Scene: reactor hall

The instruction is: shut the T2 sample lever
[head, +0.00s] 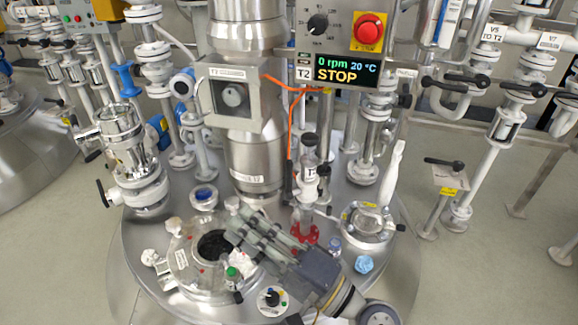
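The T2 reactor carries a display (342,70) reading 0 rpm, 20 °C and STOP, with a T2 label beside it. On the reactor lid stands a slim steel sampling fitting (310,172) with a partly readable "T" label and a red flange (304,233) at its foot. I cannot clearly make out the sample lever or its position. My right gripper (236,224) reaches in from the bottom right. Its grey fingers point up-left, across the lid in front of the red flange, with the tips by the open round port. Whether they are apart is unclear. My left gripper is out of view.
The open port (212,244) has a dark inside. A steel column (252,150) rises behind it. A small round sight port (368,222) with a white upright part stands at right. Small bottles, a blue cap (364,264) and an orange cable crowd the lid.

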